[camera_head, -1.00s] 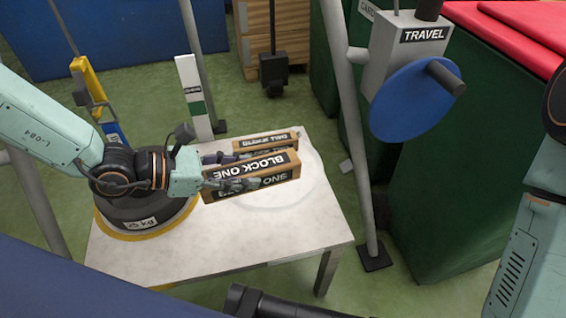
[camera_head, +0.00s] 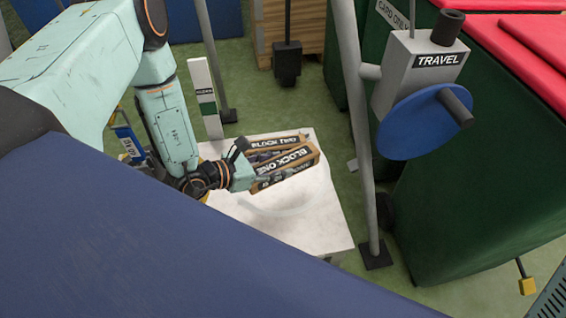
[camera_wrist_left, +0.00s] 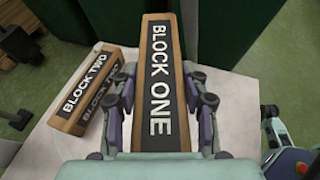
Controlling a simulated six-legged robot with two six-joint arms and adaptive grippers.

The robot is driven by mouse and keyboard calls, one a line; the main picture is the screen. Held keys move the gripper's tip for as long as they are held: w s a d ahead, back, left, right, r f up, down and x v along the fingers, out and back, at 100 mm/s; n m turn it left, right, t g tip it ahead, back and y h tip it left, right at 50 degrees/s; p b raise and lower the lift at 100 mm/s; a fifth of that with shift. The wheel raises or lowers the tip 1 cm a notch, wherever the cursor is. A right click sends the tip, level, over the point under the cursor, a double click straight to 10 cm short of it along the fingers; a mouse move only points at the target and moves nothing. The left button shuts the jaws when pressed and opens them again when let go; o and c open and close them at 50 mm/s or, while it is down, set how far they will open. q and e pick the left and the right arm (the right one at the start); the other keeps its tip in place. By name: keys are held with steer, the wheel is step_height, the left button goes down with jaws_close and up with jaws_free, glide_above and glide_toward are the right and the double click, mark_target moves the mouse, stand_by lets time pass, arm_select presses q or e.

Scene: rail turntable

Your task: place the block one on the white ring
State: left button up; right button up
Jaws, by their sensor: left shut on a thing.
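Block one (camera_head: 292,165) is a long wooden-edged block with a black label. My left gripper (camera_head: 266,181) is shut on its near end, and the block points out to the right. In the left wrist view, block one (camera_wrist_left: 160,62) runs straight ahead between the fingers (camera_wrist_left: 163,98). The white ring (camera_head: 283,212) is a faint pale band on the white tabletop (camera_head: 318,232), just in front of and below the block. Part of the ring is hidden. I cannot tell whether the block touches the table. My right gripper is not in view.
Block two (camera_head: 264,144) lies on the table behind block one; in the left wrist view block two (camera_wrist_left: 93,88) is left of it, apart. A grey post (camera_head: 357,130) and the TRAVEL box with a blue disc (camera_head: 420,118) stand right of the table. Green bins (camera_head: 470,185) are farther right.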

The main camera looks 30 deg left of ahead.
arm_select(q)
steer(key=shift+w+r+y, duration=0.2)
steer(key=shift+w+y, duration=0.1)
steer(key=shift+w, duration=0.1)
steer(key=shift+w+a+f+n+t, duration=0.1)
steer(key=shift+w+f+n+t, duration=0.05)
steer(key=shift+n+t, duration=0.15)
step_height(320, 180, down, 10)
steer(key=b, duration=0.3)
steer(key=shift+w+a+b, duration=0.1)
steer(key=shift+w+b, duration=0.05)
steer(key=shift+b, duration=0.2)
steer(key=shift+f, duration=0.1)
steer(key=o, duration=1.4)
steer(key=shift+c, duration=0.2)
